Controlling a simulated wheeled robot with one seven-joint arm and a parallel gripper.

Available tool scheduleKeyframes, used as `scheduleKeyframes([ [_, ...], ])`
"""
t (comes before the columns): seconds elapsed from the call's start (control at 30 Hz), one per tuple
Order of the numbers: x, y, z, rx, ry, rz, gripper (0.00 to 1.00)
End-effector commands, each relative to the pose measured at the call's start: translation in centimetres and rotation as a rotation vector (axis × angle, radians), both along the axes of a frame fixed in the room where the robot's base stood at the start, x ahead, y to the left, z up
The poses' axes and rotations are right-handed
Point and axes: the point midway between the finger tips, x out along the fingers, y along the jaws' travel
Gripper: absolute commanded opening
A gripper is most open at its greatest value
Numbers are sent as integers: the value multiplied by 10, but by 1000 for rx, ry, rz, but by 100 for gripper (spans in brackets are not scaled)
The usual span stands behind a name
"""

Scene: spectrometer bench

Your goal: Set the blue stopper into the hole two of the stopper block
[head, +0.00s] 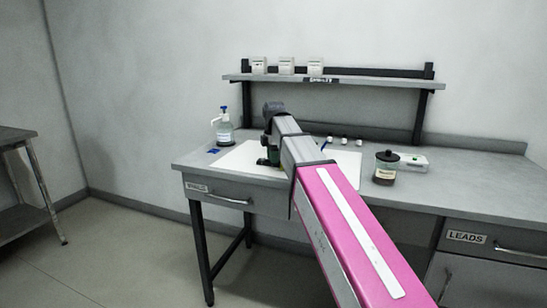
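My pink and grey arm reaches forward over the bench and hides much of its middle. My gripper (268,161) is at the arm's far end, low over the white mat (240,158); a dark part of it shows, but its fingers are too small and covered to read. A small blue item (213,151) lies on the bench left of the mat; I cannot tell whether it is the blue stopper. Another bit of blue shows behind the arm, near several small white pieces (345,141). I cannot make out the stopper block or its holes.
A blue-topped pump bottle (225,128) stands at the back left of the bench (470,180). Right of the arm are a dark-lidded jar (386,169) and a white case (413,162). A shelf (380,84) with white boxes spans the back. The bench's right end is clear.

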Motion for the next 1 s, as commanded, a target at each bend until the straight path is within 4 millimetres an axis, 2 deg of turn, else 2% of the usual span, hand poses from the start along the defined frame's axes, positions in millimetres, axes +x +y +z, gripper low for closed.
scheduleKeyframes([
  [0.03, -8, -2, -4, -4, 16, -3, 43],
  [0.23, -9, -3, -4, -4, 16, -3, 43],
  [0.37, -8, -3, 5, -3, 14, -3, 43],
  [0.8, -1, -1, 80, 0, 1, -1, 43],
  [1.0, -1, -1, 102, 0, -1, 0, 43],
])
